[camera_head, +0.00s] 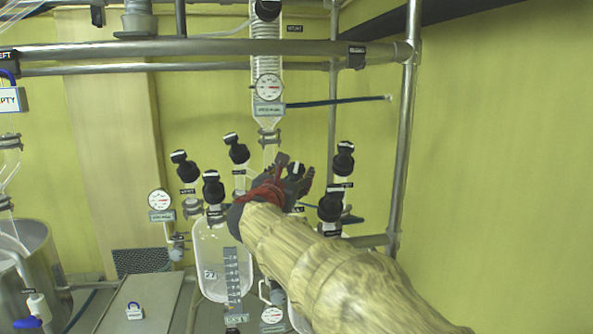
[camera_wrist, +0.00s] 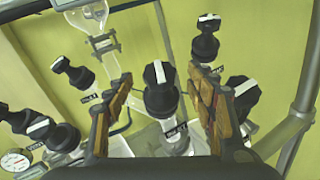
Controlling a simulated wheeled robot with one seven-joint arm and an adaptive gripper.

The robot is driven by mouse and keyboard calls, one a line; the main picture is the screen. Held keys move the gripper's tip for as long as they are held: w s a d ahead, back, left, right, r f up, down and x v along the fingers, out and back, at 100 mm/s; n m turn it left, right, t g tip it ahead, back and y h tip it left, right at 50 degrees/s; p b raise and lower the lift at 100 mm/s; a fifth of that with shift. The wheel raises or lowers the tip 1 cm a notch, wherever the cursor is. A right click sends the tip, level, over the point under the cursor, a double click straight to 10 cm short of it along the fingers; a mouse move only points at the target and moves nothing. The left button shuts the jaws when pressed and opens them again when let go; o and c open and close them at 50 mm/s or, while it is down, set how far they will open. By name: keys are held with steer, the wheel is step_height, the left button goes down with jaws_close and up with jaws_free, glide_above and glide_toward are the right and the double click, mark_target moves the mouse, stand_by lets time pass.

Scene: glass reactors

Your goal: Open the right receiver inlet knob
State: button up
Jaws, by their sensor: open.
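A black knob with a white stripe (camera_wrist: 160,95) stands between my gripper's fingers in the wrist view. I take it to be the right receiver inlet knob, but its small label (camera_wrist: 175,131) is hard to read. The stripe runs nearly upright in this view. My gripper (camera_wrist: 159,74) is open, one finger on each side of the knob, with a visible gap on both sides. In the head view my gripper (camera_head: 295,165) is at the right receiver's valves, and the knob (camera_head: 296,174) shows between the fingers. My arm hides most of the right receiver.
Other black knobs stand close by: upper right (camera_wrist: 206,40), right (camera_wrist: 243,95), and left (camera_wrist: 72,70). The left glass receiver (camera_head: 212,265) hangs beside my arm. A metal frame post (camera_head: 403,150) rises at right. The space beyond it is clear.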

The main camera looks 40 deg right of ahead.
mark_target(296, 168)
steer(key=x, duration=0.5)
steer(key=shift+w, duration=0.1)
steer(key=c, duration=0.3)
steer(key=c, duration=0.8)
steer(key=shift+c, duration=0.4)
steer(key=shift+f+n+t+b, duration=0.15)
steer(key=shift+n+t+b, duration=0.3)
steer(key=shift+b, duration=0.55)
